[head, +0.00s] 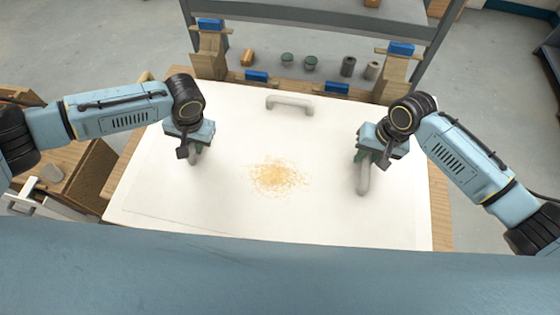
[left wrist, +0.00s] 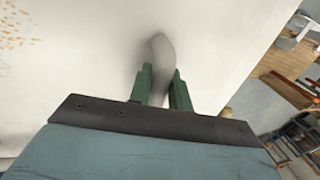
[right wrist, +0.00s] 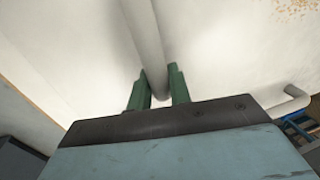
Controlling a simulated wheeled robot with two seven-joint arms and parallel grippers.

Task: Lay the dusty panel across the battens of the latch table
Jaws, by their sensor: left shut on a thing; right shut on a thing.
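The dusty panel (head: 230,220) is a large white board with a patch of yellow-brown dust (head: 278,177) near its middle. My left gripper (head: 193,153) is shut on the panel's left handle (left wrist: 161,55). My right gripper (head: 364,156) is shut on the right handle (head: 363,180), which also shows between the fingers in the right wrist view (right wrist: 146,45). A third handle (head: 290,102) at the far edge is free. The panel covers most of the wooden latch table (head: 440,205) and hides its battens. I cannot tell whether it touches them.
Blue latches (head: 256,77) sit along the table's far edge and on wooden posts (head: 208,55). Several small cylinders (head: 348,66) stand behind that edge, below a grey rail (head: 320,25). A wooden cabinet (head: 85,180) stands close at the left. Grey floor shows at the right.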

